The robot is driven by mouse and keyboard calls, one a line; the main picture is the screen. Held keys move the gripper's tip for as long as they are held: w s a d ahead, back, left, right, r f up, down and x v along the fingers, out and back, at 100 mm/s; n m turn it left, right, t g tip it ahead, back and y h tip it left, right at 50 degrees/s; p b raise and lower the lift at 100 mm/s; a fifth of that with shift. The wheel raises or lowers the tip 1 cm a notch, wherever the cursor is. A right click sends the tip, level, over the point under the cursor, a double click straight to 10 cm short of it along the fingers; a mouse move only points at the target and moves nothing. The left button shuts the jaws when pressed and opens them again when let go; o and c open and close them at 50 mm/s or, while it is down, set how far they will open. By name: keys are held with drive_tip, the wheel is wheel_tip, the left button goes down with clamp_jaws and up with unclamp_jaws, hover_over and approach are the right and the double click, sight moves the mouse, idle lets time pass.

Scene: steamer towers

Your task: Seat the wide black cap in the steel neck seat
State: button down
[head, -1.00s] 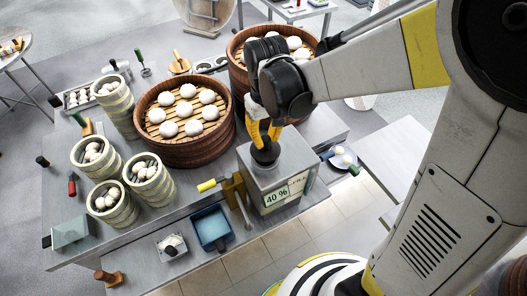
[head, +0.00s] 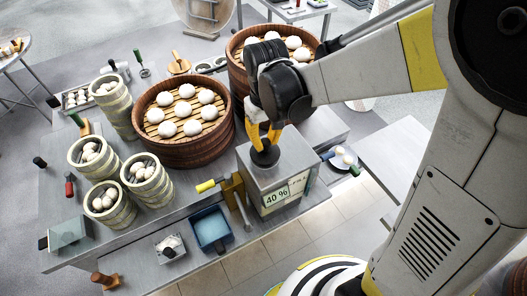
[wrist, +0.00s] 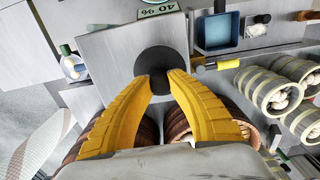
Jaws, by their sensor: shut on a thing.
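The wide black cap (head: 265,155) is a dark round disc at the top of the grey steel box (head: 262,177). It also shows in the wrist view (wrist: 160,62). My gripper (head: 264,137) has yellow fingers and is shut on the cap from above. In the wrist view the two fingertips (wrist: 161,80) meet the cap's near side. The steel neck seat is hidden under the cap, so I cannot tell whether the cap rests fully in it.
The box bears a "40 %" label (head: 277,197). A brass valve with a yellow handle (head: 208,186) and a blue tray (head: 212,228) are to its left. Large bamboo steamers of buns (head: 184,143) stand behind. A plate (head: 343,161) is at right.

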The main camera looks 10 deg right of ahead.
sight(265, 141)
drive_tip(key=shift+f+b, duration=0.9)
drive_tip(key=shift+f, duration=0.15)
idle(0.6)
drive_tip(key=c, duration=1.3)
unclamp_jaws()
drive_tip(key=shift+o, duration=0.2)
drive_tip(key=shift+r, duration=0.15)
wheel_tip(265, 141, up, 12)
drive_tip(key=shift+f, duration=0.1)
